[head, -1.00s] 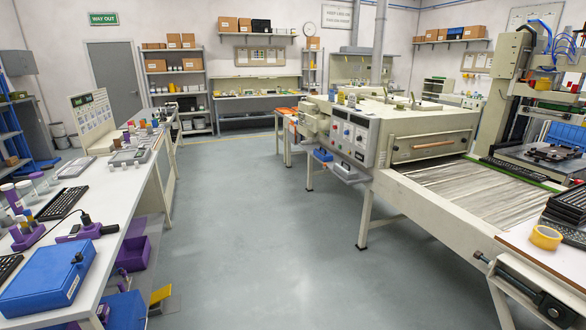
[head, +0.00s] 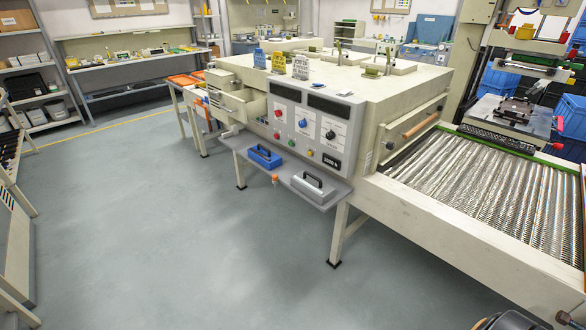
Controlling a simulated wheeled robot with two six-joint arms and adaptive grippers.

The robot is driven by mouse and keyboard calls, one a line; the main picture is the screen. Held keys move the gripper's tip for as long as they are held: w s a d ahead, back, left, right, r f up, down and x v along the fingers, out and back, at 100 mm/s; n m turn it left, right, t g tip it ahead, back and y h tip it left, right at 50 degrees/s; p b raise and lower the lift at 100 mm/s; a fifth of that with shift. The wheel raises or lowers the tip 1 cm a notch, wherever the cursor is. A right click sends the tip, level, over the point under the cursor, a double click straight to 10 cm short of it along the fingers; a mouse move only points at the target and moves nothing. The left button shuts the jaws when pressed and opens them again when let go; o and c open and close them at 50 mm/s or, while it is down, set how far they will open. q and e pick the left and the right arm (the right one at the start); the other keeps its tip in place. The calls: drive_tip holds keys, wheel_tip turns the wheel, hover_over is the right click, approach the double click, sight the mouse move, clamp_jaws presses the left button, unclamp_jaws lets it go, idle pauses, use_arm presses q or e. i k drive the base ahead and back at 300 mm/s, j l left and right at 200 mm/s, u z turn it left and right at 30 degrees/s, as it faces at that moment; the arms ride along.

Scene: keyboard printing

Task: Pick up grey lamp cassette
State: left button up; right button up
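The grey lamp cassette (head: 313,188), a flat grey box with a black handle on top, lies on the right part of the grey shelf (head: 240,149) below the control panel of the large cream machine. A blue box of similar shape with a black handle (head: 264,156) lies to its left on the same shelf, apart from it. Neither of my grippers is visible in the head view.
The cream machine (head: 410,88) stands on legs, with a ribbed metal conveyor (head: 490,195) running to the right. A small orange-topped item (head: 275,180) is at the shelf's front edge. The grey floor (head: 170,230) before the shelf is clear. Benches and shelving stand behind.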

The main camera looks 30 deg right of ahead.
sight(310, 185)
drive_tip(key=i+j+z, duration=0.1)
drive_tip(key=i+z, duration=0.3)
drive_tip(key=i+j+z, duration=0.35)
drive_tip(key=i, duration=0.25)
drive_tip(key=i+j+z, duration=0.4)
drive_tip(key=i+l, duration=0.05)
drive_tip(key=i, duration=0.05)
